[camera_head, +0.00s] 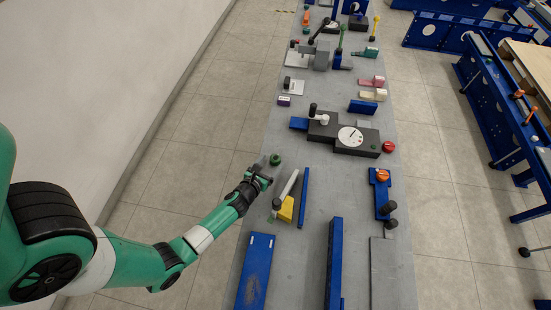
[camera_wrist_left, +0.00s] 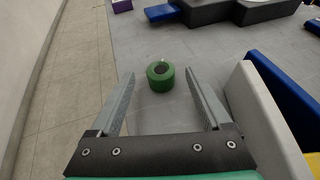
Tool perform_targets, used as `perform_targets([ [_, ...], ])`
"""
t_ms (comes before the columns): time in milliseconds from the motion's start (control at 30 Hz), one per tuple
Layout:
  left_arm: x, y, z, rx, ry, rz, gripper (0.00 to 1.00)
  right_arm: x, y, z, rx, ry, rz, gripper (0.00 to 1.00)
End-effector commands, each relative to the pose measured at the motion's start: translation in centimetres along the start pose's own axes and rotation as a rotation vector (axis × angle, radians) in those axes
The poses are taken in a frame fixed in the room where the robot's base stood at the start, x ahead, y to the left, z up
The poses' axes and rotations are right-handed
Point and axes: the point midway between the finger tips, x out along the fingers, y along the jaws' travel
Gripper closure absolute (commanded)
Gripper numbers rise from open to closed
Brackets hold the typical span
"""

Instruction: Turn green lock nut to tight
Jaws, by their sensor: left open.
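The green lock nut (camera_head: 275,159) is a small ring near the left edge of the grey table (camera_head: 318,195). In the left wrist view the nut (camera_wrist_left: 160,76) stands on the table top with a dark hole in its top, centred ahead of the jaws. My left gripper (camera_head: 262,165) is open and just short of the nut; its two grey fingers (camera_wrist_left: 158,88) are spread wide on either side of the line to it. Nothing is between the fingers. Whether the fingers touch the nut cannot be told from the head view. My right gripper is not in view.
A white bar on a yellow block (camera_head: 286,209) and a blue rail (camera_head: 303,198) stand close to the right of the gripper. A dark box with a white dial (camera_head: 350,137) lies beyond. Blue blocks (camera_head: 255,270) lie nearer. The table's left edge is close.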

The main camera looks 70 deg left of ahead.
Motion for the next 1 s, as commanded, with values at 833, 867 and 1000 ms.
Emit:
perform_targets([
  [833, 4.6, 0.0, 0.0, 0.001, -0.001, -0.001, 0.67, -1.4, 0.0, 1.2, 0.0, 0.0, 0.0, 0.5],
  [867, 4.6, 0.0, 0.0, 0.001, -0.001, -0.001, 0.73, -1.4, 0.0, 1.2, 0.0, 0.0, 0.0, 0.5],
  [1000, 4.6, 0.0, 0.0, 0.001, -0.001, -0.001, 0.98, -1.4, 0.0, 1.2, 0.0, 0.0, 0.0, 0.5],
])
